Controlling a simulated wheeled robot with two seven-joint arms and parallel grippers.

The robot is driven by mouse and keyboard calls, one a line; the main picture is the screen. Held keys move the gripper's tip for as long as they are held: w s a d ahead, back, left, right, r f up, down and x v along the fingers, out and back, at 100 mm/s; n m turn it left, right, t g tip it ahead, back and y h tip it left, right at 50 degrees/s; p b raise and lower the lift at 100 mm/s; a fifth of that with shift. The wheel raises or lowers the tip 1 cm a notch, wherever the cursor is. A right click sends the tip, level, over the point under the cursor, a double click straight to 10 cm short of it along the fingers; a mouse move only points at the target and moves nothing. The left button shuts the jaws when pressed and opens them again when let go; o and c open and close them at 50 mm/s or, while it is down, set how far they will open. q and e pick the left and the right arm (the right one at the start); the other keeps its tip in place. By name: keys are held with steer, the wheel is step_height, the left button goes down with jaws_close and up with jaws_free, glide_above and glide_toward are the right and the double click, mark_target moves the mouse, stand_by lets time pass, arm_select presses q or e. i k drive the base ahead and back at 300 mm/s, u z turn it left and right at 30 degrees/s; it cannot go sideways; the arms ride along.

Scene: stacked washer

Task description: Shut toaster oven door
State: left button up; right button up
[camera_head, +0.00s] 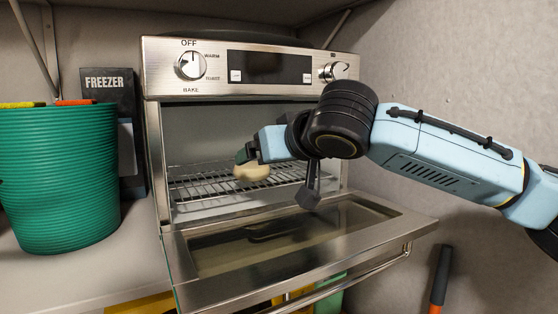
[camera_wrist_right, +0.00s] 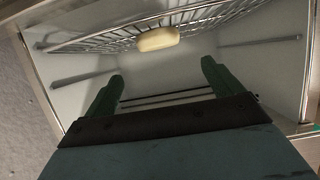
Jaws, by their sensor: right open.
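The toaster oven (camera_head: 214,112) has its door (camera_head: 290,245) folded down and open, tilted slightly, with a bar handle (camera_head: 345,283) along its outer edge. My right arm reaches in from the right over the open door. My right gripper (camera_head: 247,154) is at the oven's mouth, beside a pale oblong food item (camera_head: 254,172) on the wire rack (camera_head: 200,187). In the right wrist view the green fingers of the gripper (camera_wrist_right: 162,74) are spread with nothing between them. The food (camera_wrist_right: 158,39) lies on the rack (camera_wrist_right: 105,40) beyond the fingertips. My left gripper is not in view.
A green ribbed bin (camera_head: 58,180) stands left of the oven, with a dark FREEZER box (camera_head: 108,90) behind it. A wall is close on the right. An orange and black handled tool (camera_head: 440,280) is at lower right.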

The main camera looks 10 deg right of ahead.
mark_target(230, 292)
steer(key=k, duration=1.5)
